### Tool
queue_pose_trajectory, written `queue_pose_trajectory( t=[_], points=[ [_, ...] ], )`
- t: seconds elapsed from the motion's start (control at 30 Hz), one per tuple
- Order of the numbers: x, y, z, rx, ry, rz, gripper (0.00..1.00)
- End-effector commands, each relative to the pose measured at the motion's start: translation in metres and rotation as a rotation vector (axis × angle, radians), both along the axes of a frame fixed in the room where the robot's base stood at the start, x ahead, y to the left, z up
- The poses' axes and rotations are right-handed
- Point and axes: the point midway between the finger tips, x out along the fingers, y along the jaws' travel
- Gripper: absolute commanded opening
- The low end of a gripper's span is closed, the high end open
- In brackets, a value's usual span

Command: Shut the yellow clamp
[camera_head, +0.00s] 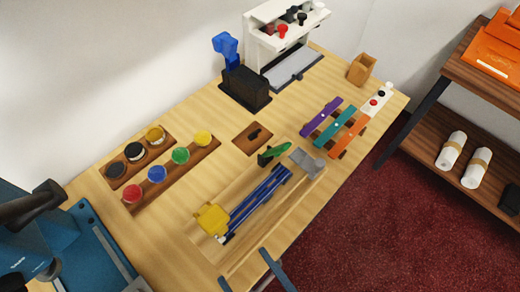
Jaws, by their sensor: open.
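The yellow clamp (212,219) is a blocky yellow piece at the near-left end of a pair of blue rails (258,198) in a shallow wooden tray (205,248). A small white-and-dark part shows just below it. I cannot tell from here how far its lever stands open. My gripper (245,268) shows only in part at the bottom edge, as two dark blue-grey fingers set apart. It is open, looks empty, and is below and right of the clamp, apart from it in the picture. The rest of it is out of frame.
A green-handled piece (275,152) and a grey block (307,162) are at the rails' far end. Racks of coloured jars (156,173) stand left. A blue machine (75,245) fills the lower left. Purple, teal and orange strips (336,127) lie right. Bare counter surrounds the tray.

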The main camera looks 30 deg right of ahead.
Motion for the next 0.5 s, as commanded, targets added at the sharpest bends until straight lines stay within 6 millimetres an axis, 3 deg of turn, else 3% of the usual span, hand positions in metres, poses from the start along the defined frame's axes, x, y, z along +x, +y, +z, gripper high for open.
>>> queue_pose_trajectory(
  t=[0.2, 0.5],
  points=[
    [-0.022, -0.003, 0.004, 0.0, 0.002, -0.001, 0.91],
    [-0.03, -0.003, 0.001, 0.0, 0.0, 0.002, 0.91]
  ],
)
